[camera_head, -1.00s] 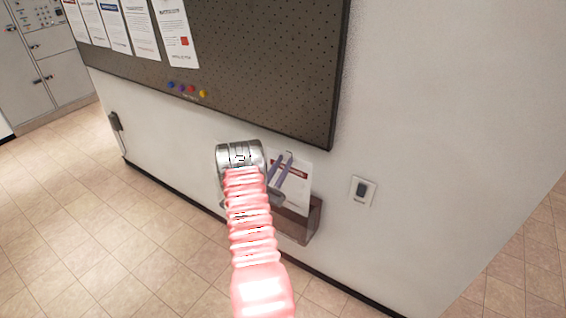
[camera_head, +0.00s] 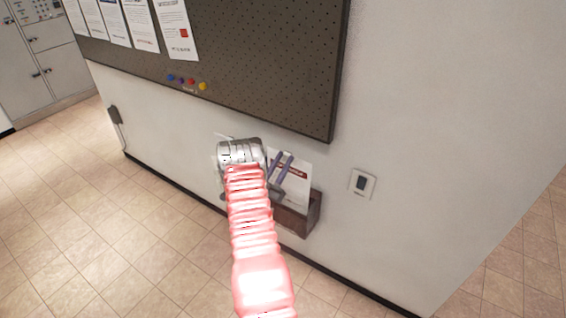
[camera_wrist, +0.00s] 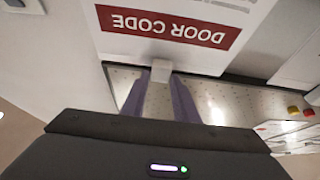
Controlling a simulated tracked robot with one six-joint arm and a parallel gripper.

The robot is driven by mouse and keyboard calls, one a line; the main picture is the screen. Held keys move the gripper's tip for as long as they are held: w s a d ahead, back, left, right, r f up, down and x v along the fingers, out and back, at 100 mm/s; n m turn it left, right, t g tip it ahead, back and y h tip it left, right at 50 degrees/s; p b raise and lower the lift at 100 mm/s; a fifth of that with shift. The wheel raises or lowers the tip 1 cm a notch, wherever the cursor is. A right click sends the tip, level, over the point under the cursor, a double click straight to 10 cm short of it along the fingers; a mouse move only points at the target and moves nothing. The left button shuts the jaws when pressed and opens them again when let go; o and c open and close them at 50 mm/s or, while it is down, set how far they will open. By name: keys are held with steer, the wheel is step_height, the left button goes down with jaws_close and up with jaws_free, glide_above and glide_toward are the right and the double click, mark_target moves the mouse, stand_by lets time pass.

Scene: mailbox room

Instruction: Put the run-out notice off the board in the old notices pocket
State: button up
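A white notice with a red banner (camera_head: 297,190) stands at the wall below the board. In the wrist view its banner reads DOOR CODE, upside down (camera_wrist: 168,26). My gripper (camera_head: 284,165), with purple fingers, is at the notice's top edge. In the wrist view the fingertips close together on a small pale tab at that edge. The brown pocket (camera_head: 298,222) is on the wall directly below. The notice's lower end meets the pocket's mouth; I cannot tell how deep it sits. My arm hides the pocket's left part.
The dark pegboard (camera_head: 265,60) is above, with several notices (camera_head: 177,28) at upper left and coloured pins (camera_head: 188,82) along its lower part. A wall switch (camera_head: 362,184) is to the right. Lockers (camera_head: 40,60) stand far left. The tiled floor is clear.

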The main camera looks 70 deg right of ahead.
steer(key=o, duration=0.4)
steer(key=shift+o, duration=0.2)
steer(key=v, duration=0.7)
steer(key=shift+a, duration=0.25)
steer(key=shift+f, duration=0.1)
stand_by(0.8)
